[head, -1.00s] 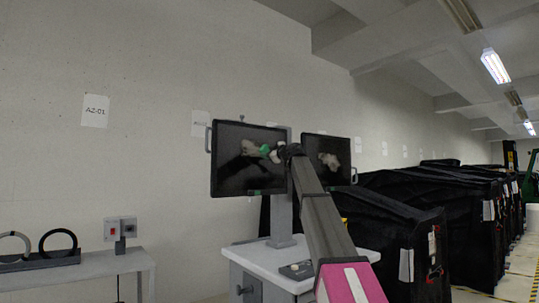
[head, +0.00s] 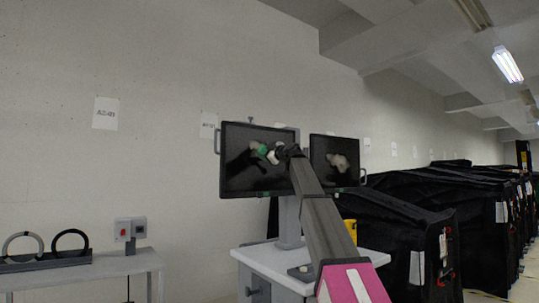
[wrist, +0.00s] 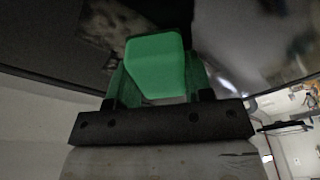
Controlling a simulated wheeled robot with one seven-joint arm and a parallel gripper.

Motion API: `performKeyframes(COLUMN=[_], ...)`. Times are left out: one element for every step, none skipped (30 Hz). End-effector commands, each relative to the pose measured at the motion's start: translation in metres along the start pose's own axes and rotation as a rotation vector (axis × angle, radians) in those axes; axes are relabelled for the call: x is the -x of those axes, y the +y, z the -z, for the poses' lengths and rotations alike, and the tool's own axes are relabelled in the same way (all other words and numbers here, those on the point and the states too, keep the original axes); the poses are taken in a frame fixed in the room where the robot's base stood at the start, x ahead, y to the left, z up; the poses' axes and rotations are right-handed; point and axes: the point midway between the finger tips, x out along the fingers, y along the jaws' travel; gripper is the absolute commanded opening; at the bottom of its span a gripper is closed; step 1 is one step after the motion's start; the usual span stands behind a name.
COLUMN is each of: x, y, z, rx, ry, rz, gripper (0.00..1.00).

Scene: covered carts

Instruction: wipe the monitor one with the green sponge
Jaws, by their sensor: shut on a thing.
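The green sponge (wrist: 156,68) is held between the fingers of my gripper (wrist: 157,88) in the wrist view. In the head view the sponge (head: 262,150) shows small in front of the left monitor (head: 240,180), a dark screen on a grey post. The sponge is at or very near the screen; I cannot tell if it touches. A pale smudge lies on the screen around it. The right monitor (head: 335,175) also has a pale smudge. My arm partly hides the gap between the monitors. I cannot read which monitor is numbered one.
A white-topped cart (head: 272,262) stands below the monitors. Black covered carts (head: 395,230) line the right side. The wall lies behind.

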Motion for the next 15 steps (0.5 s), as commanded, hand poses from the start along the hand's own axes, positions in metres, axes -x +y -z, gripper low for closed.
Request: performKeyframes(x=[-0.001,-0.001,-0.001,-0.001,-0.001,-0.001,-0.001,-0.001,-0.002,-0.002,-0.002,-0.002,-0.002,-0.002,-0.002], y=[-0.002,-0.002,-0.003,-0.004,-0.004,-0.006,-0.008,-0.009,-0.011,-0.013,-0.014,-0.016,-0.018,-0.019,-0.021], z=[0.002,0.002,0.003,0.004,0.005,0.007,0.008,0.01,0.013,0.015,0.016,0.019,0.021,0.022,0.025], rx=[-0.001,-0.001,-0.001,-0.001,-0.001,-0.001,-0.001,-0.001,-0.001,-0.001,-0.002,-0.002,-0.002,-0.002,-0.001], ry=[0.002,0.002,0.002,0.002,0.002,0.002,0.002,0.002,0.003,0.003,0.003,0.003,0.003,0.003,0.003], rz=[0.003,0.003,0.003,0.004,0.004,0.004,0.004,0.004,0.004,0.004,0.004,0.005,0.005,0.004,0.004], gripper=[0.23,0.23,0.23,0.23,0.23,0.23,0.23,0.23,0.23,0.23,0.23,0.23,0.23,0.23,0.23])
